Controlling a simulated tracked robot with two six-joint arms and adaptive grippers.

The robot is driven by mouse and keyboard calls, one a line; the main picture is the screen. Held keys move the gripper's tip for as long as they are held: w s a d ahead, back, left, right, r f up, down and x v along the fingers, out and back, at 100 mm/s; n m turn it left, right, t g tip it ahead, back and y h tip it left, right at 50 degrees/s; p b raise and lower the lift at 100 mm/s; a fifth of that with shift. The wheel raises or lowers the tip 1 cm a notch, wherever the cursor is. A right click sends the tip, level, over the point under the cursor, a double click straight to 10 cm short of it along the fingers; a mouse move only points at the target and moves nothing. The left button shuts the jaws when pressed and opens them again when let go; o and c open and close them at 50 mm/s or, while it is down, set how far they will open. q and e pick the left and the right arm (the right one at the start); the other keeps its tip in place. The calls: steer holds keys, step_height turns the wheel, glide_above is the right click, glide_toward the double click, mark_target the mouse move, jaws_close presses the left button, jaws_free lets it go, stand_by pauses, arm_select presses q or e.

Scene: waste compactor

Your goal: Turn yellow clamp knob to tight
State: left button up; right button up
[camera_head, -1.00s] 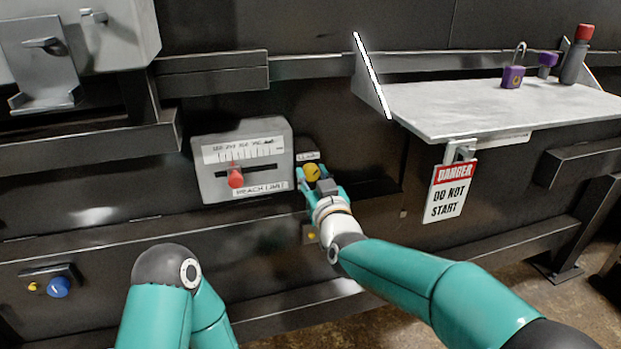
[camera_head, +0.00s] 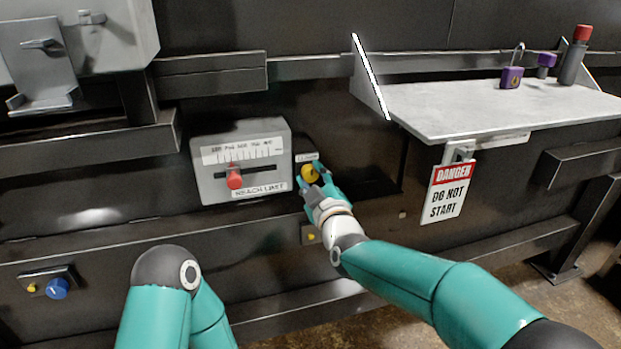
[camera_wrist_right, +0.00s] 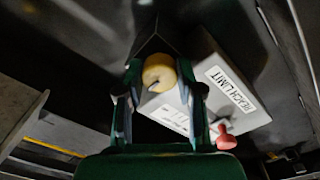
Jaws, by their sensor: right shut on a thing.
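The yellow clamp knob (camera_head: 310,174) sits on the dark panel just right of the grey reach limit box, under a small label. My right gripper (camera_head: 314,180) is at the knob, its teal fingers on either side of it. In the right wrist view the round yellow knob (camera_wrist_right: 159,72) shows between the two fingers of the right gripper (camera_wrist_right: 160,85), which are shut on it. A dark mark shows on the knob's face. My left arm reaches in at the lower left of the head view, and its gripper is out of view.
The reach limit box (camera_head: 240,162) with a red slider (camera_head: 234,177) stands close left of the knob. A grey shelf (camera_head: 450,108) with a purple padlock (camera_head: 512,76) juts out at the right. A danger tag (camera_head: 447,193) hangs below it. A blue knob (camera_head: 57,288) is at lower left.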

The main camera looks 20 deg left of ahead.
steer(key=shift+s+a+f+n, duration=0.2)
steer(key=shift+f+n, duration=0.1)
steer(key=shift+f, duration=0.05)
steer(key=o, duration=0.8)
steer(key=shift+o, duration=1.4)
steer(key=shift+r, duration=0.1)
steer(key=shift+o, duration=0.4)
steer(key=shift+r, duration=0.1)
steer(key=shift+d, duration=0.1)
steer(key=shift+d+r, duration=0.1)
steer(key=v, duration=1.1)
steer(key=shift+s+d+f, duration=0.2)
steer(key=shift+s+d, duration=0.05)
steer(key=shift+s, duration=0.1)
